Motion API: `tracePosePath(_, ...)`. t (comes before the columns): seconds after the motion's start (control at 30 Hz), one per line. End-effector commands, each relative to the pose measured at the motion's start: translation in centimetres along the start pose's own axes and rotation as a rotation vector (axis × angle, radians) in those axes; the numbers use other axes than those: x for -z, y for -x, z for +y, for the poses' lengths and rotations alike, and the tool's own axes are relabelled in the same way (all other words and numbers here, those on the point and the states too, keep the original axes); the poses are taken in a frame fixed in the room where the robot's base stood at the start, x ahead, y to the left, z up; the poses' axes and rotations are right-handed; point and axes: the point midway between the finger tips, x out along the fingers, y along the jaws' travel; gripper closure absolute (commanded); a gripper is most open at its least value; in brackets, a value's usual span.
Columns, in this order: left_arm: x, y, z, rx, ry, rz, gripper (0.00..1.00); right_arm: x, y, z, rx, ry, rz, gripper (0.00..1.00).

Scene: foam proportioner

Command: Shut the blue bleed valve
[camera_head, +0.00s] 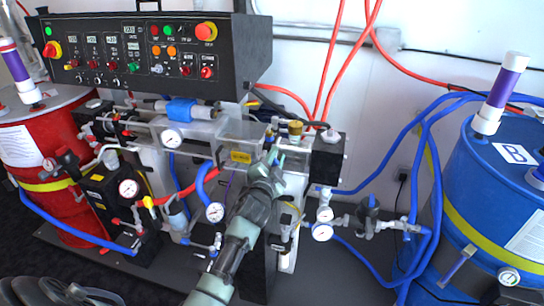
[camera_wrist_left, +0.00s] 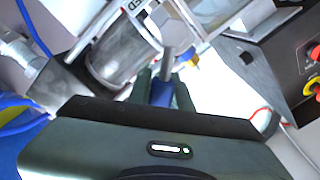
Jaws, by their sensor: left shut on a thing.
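My left gripper (camera_head: 273,157) reaches up from the bottom of the head view to the middle of the machine, beside the clear housing with a yellow label. In the left wrist view, my left gripper (camera_wrist_left: 164,84) has its dark green fingers close together around a small blue handle (camera_wrist_left: 161,94), which looks like the blue bleed valve. A grey metal stem (camera_wrist_left: 168,58) shows just beyond it. The gripper is shut on the blue handle. In the head view the fingers and wrist hide most of this valve, and its exact angle is unclear. My right gripper is not in view.
A black control panel (camera_head: 150,48) overhangs the machine at upper left. A red drum (camera_head: 72,215) stands at left, a blue drum (camera_head: 500,205) at right. Gauges, blue hoses (camera_head: 428,165) and red hoses (camera_head: 327,60) crowd the sides. A black block (camera_head: 327,158) sits right of my gripper.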

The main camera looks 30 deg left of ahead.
Motion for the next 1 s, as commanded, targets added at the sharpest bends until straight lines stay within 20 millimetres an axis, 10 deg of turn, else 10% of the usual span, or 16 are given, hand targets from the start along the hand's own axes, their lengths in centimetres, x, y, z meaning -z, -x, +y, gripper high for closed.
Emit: tracePosePath(1.0,-1.5,0.0,4.1,-0.002,-0.689,-0.001,1.0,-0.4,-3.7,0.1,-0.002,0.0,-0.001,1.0)
